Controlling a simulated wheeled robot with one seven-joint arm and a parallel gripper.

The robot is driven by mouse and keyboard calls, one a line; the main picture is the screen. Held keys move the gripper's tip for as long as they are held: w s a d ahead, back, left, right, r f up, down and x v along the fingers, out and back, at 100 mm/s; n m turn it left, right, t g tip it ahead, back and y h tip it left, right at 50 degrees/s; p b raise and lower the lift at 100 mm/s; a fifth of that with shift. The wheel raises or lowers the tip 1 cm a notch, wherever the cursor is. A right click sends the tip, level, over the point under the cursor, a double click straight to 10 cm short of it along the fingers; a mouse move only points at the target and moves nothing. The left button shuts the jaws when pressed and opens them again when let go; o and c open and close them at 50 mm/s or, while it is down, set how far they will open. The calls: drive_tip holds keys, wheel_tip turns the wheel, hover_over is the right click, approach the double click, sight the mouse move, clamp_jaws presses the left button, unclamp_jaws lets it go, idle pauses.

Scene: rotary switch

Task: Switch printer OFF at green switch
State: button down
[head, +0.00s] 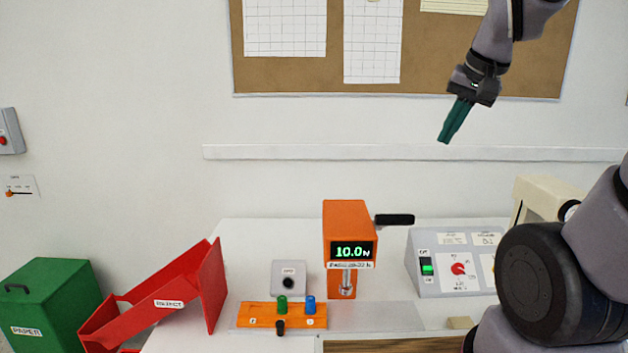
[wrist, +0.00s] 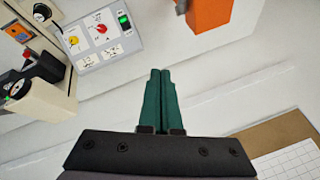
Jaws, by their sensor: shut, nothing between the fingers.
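The green switch (head: 427,267) is a small lit green rocker on the left of a grey sloped control panel (head: 414,289), which stands on the white table. The switch also shows in the wrist view (wrist: 124,20), near the top. A red dial (head: 458,269) sits to its right on the same panel. My gripper (head: 444,140) has green fingers, closed together and empty. It is high above the table, in front of the wall, well above and apart from the panel. The fingers also show in the wrist view (wrist: 160,72). The labels around the switch are too small to read.
An orange device (head: 349,219) with a 10.0 display and a black lever (head: 394,219) stands left of the panel. A beige machine (head: 540,197) stands at its right. An orange block (head: 262,318) with coloured knobs and a red chute (head: 170,292) are farther left.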

drive_tip(key=s+a+r+t, duration=0.1)
drive_tip(key=s+r, duration=0.2)
drive_tip(key=s, duration=0.4)
drive_tip(key=shift+a+r+n+t, duration=0.3)
drive_tip(key=shift+a+r+t, duration=0.05)
drive_tip(key=shift+r+t, duration=0.05)
drive_tip(key=shift+y, duration=0.3)
